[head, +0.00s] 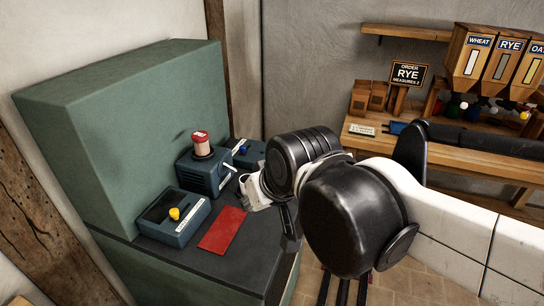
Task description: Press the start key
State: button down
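Several dark blue control boxes stand on the dark top of a green machine bench. The nearest box (187,228) has a yellow knob (174,213) and a white label too small to read. A middle box (203,178) carries a pale cylinder with a red cap (201,142) and a light lever at its side. A farther box (253,157) has a blue button (243,150). I cannot tell which control is the start key. My gripper (287,221) is over the bench's right side, right of the boxes and apart from the yellow knob; my arm partly hides it, and its opening is unclear.
A red flat piece (222,229) lies on the bench top. A tall green housing (130,110) rises behind the boxes at left. At right, a wooden counter (369,142) holds wooden boxes, an "ORDER RYE MEASURES 2" sign (408,73) and grain hoppers (505,60).

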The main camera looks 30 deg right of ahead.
jog(key=w+d+m+y+p, duration=0.1)
jog(key=w+d, duration=0.4)
jog(key=w, duration=0.4)
jog(key=w+d+r+m+t+p, duration=0.15)
jog(key=w+d, duration=0.25)
jog(key=w, duration=0.4)
jog(key=w+d+m+g+y+p, duration=0.1)
jog(key=w+d+m+p, duration=0.1)
jog(key=w+d, duration=0.5)
jog(key=w+d+f+m+t+p, duration=0.1)
jog(key=w+d+f, duration=0.4)
jog(key=w+d, duration=0.2)
jog(key=shift+w+f, duration=0.15)
jog(key=shift+w, duration=0.4)
jog(key=shift+f, duration=0.1)
notch_tip(320, 180, down, 8)
jog(key=b, duration=0.4)
jog(key=shift+f+b, duration=0.3)
jog(key=shift+b, duration=0.3)
jog(key=shift+f, duration=0.1)
jog(key=shift+f+b, duration=0.35)
jog(key=shift+b, duration=0.2)
